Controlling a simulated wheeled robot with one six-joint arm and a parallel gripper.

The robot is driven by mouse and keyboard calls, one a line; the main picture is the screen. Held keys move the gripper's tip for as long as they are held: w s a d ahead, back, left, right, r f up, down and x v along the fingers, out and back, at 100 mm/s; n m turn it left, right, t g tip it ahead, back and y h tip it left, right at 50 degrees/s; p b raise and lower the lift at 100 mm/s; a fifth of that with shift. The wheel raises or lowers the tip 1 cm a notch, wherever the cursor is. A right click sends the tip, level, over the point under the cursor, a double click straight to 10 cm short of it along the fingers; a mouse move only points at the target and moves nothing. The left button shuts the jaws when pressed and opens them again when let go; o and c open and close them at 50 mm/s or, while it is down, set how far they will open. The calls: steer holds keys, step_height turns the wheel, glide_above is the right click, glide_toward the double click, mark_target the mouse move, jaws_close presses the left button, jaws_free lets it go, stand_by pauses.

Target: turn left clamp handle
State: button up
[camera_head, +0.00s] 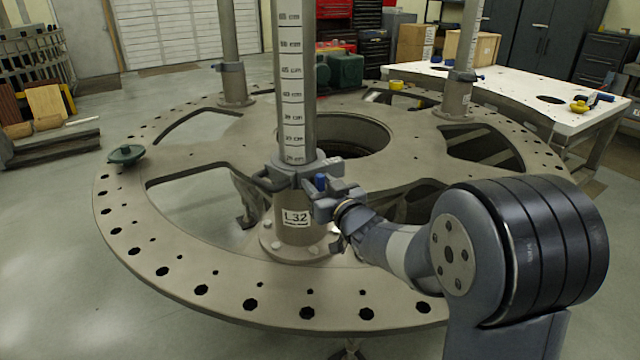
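The front post (293,95) carries a measuring scale and stands upright on the turret plate (225,285). A grey clamp (295,172) sits around this post, just above its base, which bears a label reading L32 (296,217). A dark grey loop-like part (266,183) sticks out at the clamp's left. A small blue piece (320,182) shows at its right front, beside my gripper; I cannot tell which it belongs to. My gripper (327,200) is close against the clamp's right front. Its fingertips overlap the clamp, so opening and contact are unclear.
Two more posts with clamps stand behind, at the back left (229,45) and right (467,55). A dark green piece (126,154) rests on the plate's left rim. The plate has large openings. A white table (540,105) stands behind right.

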jaws_close()
stand_by(0.3)
steer(key=shift+m, duration=0.4)
steer(key=m+p, duration=0.1)
steer(key=m, duration=0.2)
steer(key=shift+d+m, duration=0.1)
steer(key=shift+m, duration=0.3)
steer(key=m+p, duration=0.1)
steer(key=m, duration=0.3)
steer(key=shift+w+d, duration=0.1)
steer(key=m+p, duration=0.1)
steer(key=m, duration=0.4)
steer(key=shift+f+p, duration=0.1)
steer(key=shift+p, duration=0.2)
steer(key=m+p, duration=0.1)
steer(key=m, duration=0.3)
steer(key=shift+f, duration=0.15)
steer(key=shift+m, duration=0.3)
